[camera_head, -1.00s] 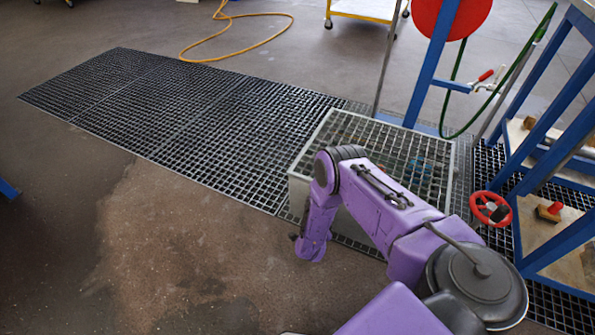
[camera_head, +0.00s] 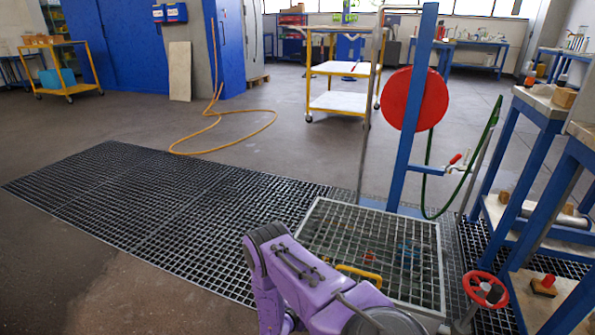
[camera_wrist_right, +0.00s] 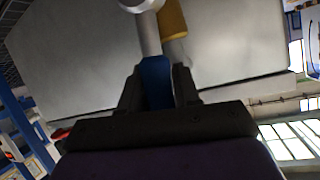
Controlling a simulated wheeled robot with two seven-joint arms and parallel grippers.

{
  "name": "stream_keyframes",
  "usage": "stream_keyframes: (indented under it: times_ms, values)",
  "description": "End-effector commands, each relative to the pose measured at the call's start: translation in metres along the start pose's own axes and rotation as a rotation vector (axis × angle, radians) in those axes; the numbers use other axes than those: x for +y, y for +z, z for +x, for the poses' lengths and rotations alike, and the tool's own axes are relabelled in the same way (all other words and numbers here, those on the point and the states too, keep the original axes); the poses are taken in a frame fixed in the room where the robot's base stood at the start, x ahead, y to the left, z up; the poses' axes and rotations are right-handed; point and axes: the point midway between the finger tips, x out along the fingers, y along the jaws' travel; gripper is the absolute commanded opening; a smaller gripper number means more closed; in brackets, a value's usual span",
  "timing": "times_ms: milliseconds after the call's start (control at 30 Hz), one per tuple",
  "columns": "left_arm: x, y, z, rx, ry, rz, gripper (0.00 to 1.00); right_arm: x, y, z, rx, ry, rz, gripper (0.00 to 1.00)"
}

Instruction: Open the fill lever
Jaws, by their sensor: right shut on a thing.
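In the right wrist view, my right gripper (camera_wrist_right: 158,88) is shut on a blue lever handle (camera_wrist_right: 156,72) that sits between its two dark fingers. The handle joins a pale metal stem (camera_wrist_right: 147,32) with a rounded fitting at the top of the picture. A yellow part (camera_wrist_right: 173,22) is beside the stem. The fingers hide the sides of the handle. In the head view my purple arm (camera_head: 300,285) is at the bottom in front of the grated box, and its gripper and the blue handle are hidden. My left gripper is not in view.
The grated box (camera_head: 325,212) has a yellow bar (camera_head: 358,272) at its near side. A red handwheel (camera_head: 485,290) and blue rack (camera_head: 500,150) stand right. A red-handled valve (camera_head: 455,158) with a green hose (camera_head: 428,190) is behind. Floor at left is clear.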

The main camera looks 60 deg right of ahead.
Motion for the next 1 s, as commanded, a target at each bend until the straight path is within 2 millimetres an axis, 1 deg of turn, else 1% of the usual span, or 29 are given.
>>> stream_keyframes:
  times_ms: [433,467,500,733,800,867,967,1000]
  values:
    - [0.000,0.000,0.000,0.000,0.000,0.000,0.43,-0.001,0.002,-0.001,-0.004,0.000,-0.013,0.00]
    - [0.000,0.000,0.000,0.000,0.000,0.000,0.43,-0.001,0.002,-0.001,-0.004,0.000,-0.013,0.41]
    - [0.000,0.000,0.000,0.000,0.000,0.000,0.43,-0.001,0.001,-0.001,-0.003,0.000,-0.012,0.52]
    - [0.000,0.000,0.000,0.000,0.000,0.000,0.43,0.001,0.000,0.001,0.001,0.005,-0.010,0.52]
    - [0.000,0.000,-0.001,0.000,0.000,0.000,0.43,0.001,-0.001,-0.001,0.000,0.005,-0.010,0.52]
    - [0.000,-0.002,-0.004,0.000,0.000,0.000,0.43,0.000,-0.002,-0.007,0.000,0.004,-0.010,0.52]
    - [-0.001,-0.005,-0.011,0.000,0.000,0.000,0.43,-0.001,-0.003,-0.028,-0.002,0.001,-0.012,0.52]
    - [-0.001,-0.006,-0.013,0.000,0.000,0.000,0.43,-0.001,-0.003,-0.038,-0.002,0.002,-0.011,0.52]
